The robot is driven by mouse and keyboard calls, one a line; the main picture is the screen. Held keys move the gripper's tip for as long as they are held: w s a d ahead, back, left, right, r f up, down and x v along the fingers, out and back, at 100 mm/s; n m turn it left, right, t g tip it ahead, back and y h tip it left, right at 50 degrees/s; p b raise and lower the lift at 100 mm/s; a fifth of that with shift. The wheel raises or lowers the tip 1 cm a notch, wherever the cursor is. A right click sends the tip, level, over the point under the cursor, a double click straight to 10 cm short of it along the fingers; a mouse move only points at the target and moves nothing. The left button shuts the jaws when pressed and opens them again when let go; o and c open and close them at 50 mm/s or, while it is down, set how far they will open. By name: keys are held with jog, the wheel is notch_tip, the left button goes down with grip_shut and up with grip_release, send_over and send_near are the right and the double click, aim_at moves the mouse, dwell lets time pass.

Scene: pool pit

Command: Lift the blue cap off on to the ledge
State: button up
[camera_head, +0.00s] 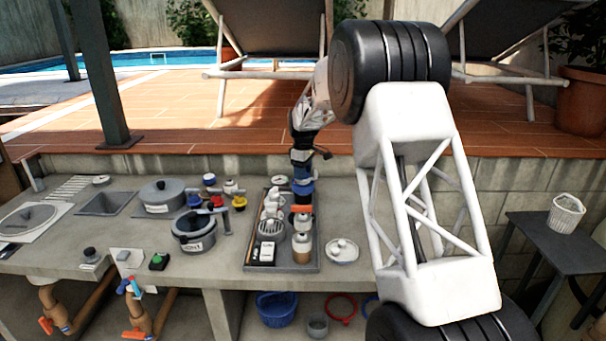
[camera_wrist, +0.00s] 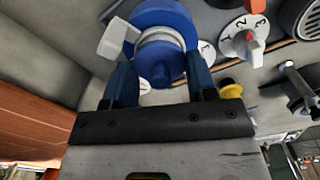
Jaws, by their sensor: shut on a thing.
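The blue cap (camera_head: 303,187) is at the back of the dark tray on the counter, under my gripper (camera_head: 302,171). In the wrist view the blue cap (camera_wrist: 178,18) is round, with a pale ring in its middle and a light tab at its left. My gripper (camera_wrist: 160,76) also shows there, its two blue fingers on either side of the cap, shut on it. I cannot tell whether the cap is clear of what lies beneath it. A low block wall edged by a tiled ledge (camera_head: 230,149) runs behind the counter.
The tray (camera_head: 247,262) holds a drain grate, a white box and a brown-and-white bottle (camera_head: 302,246). Grey pots (camera_head: 195,232) and small coloured caps stand to its left; a white lidded dish (camera_head: 342,251) is at its right. In the wrist view a numbered white dial (camera_wrist: 243,40) is near.

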jog(key=shift+r, duration=0.1)
jog(key=shift+r, duration=1.75)
jog(key=s+d+r, duration=0.1)
jog(key=s+d, duration=0.2)
jog(key=s, duration=1.2)
jog(key=shift+s+r, duration=0.15)
jog(key=shift+s, duration=0.2)
jog(key=shift+d, duration=0.1)
jog(key=s+d+f, duration=0.3)
jog(key=s, duration=0.2)
jog(key=s+d+f, duration=0.3)
jog(key=s+f, duration=0.1)
jog(key=s, duration=0.1)
jog(key=s+d+f, duration=0.3)
jog(key=s, duration=0.2)
jog(key=shift+s+d+f, duration=0.15)
jog(key=shift+s+d, duration=0.1)
jog(key=shift+s, duration=0.1)
jog(key=w, duration=0.5)
jog(key=w+a+f, duration=0.1)
jog(key=w, duration=0.9)
jog(key=shift+a+f, duration=0.2)
jog(key=shift+a, duration=0.1)
